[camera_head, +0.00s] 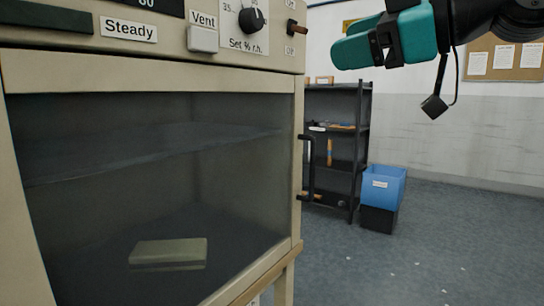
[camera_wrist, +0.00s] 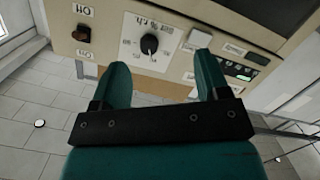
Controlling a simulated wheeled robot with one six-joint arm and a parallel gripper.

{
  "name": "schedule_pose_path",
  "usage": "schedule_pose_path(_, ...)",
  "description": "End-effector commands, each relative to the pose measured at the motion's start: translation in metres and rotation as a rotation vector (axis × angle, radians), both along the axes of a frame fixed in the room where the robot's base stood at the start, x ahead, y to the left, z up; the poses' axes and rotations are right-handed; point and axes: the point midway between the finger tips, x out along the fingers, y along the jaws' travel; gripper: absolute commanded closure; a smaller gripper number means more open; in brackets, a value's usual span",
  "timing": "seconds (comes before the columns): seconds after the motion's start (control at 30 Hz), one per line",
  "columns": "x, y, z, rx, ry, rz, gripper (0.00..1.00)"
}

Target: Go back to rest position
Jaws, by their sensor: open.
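My gripper (camera_head: 352,50) is at the top right of the head view, with teal fingers and a black wrist. It is in the air to the right of the beige cabinet (camera_head: 150,76). In the wrist view its two teal fingers (camera_wrist: 162,88) are apart with nothing between them. Beyond the fingers is the cabinet's control panel, with a black knob (camera_wrist: 149,44), a power switch (camera_wrist: 82,33) and a white Vent button (camera_wrist: 200,38). The gripper touches none of these.
The cabinet's glass door (camera_head: 150,180) is shut, with a pale flat block (camera_head: 168,252) inside on the floor. A black shelf (camera_head: 336,140) and a blue bin (camera_head: 384,186) stand behind to the right. The floor at the right (camera_head: 450,240) is clear apart from small specks.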

Motion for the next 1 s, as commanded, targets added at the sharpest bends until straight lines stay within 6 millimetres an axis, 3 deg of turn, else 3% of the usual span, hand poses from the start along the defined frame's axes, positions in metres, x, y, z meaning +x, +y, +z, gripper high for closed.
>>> schedule_pose_path(0.03, -0.005, 0.007, -0.034, -0.009, 0.132, -0.01, 0.31)
schedule_pose_path(0.2, -0.044, 0.014, -0.159, -0.091, 0.631, -0.104, 0.31)
schedule_pose_path(0.3, -0.078, 0.01, -0.216, -0.159, 0.861, -0.172, 0.31)
schedule_pose_path(0.5, -0.145, -0.009, -0.295, -0.303, 1.196, -0.308, 0.31)
schedule_pose_path(0.63, -0.19, -0.026, -0.332, -0.408, 1.367, -0.406, 0.31)
schedule_pose_path(0.7, -0.184, -0.024, -0.297, -0.393, 1.351, -0.403, 0.31)
schedule_pose_path(1.0, -0.182, -0.024, -0.214, -0.391, 1.348, -0.4, 0.31)
